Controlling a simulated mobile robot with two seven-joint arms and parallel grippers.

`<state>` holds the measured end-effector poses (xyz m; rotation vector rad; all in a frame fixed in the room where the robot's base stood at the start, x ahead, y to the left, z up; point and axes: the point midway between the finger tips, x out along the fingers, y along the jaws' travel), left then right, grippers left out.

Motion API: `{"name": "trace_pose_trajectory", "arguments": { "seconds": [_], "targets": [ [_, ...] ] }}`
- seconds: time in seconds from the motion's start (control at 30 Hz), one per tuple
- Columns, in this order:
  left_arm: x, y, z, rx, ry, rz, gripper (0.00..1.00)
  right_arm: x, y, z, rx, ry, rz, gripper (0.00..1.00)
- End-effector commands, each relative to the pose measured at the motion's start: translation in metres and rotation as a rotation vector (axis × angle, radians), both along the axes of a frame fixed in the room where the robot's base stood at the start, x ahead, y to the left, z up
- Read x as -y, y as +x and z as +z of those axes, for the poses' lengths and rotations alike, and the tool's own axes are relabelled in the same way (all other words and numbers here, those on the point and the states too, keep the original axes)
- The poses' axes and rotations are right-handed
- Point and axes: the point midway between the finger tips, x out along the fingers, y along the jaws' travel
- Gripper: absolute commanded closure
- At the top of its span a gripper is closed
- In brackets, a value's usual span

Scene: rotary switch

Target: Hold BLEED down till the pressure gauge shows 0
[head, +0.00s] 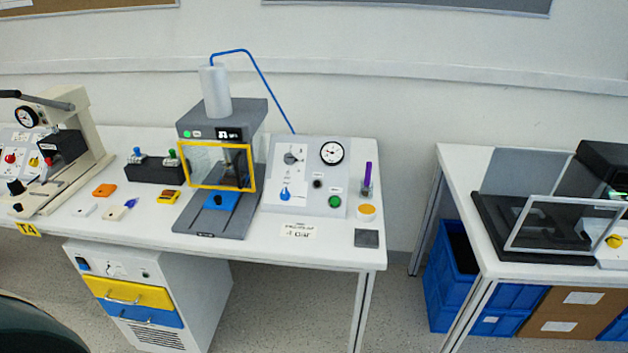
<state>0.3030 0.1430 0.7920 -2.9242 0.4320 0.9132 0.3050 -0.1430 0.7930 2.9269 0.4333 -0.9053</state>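A light grey control panel (268,190) sits on the white table, right of the grey press. The round pressure gauge (332,152) is at its upper right, white with a black rim; its reading is too small to make out. Below it are a small black button (317,183) and a larger green button (335,201). Their labels are too small to read, so I cannot tell which is BLEED. A rotary knob (293,158) and a blue knob (285,194) are on the panel's left. Neither of my grippers is in view.
The grey press (258,112) with a yellow-framed guard stands left of the panel. A blue hose (262,82) arches to the panel's back. A purple item (368,178), an orange-topped round piece (367,210) and a dark square (367,238) are at right. Another table (455,165) stands beyond a gap.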

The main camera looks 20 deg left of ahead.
Motion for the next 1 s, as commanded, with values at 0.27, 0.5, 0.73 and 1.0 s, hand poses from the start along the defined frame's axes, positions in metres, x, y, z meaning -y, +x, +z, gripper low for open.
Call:
{"name": "trace_pose_trajectory", "arguments": {
  "seconds": [0.27, 0.5, 0.73, 1.0],
  "targets": [
    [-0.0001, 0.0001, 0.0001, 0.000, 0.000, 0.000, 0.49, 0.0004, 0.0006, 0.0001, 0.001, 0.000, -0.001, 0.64],
    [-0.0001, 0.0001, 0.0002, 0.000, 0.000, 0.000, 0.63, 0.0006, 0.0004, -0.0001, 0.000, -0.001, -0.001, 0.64],
    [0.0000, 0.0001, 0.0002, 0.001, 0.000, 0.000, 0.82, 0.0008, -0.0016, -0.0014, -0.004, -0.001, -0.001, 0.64],
    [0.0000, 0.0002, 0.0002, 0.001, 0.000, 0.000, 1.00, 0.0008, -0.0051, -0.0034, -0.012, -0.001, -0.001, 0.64]
  ]
}}
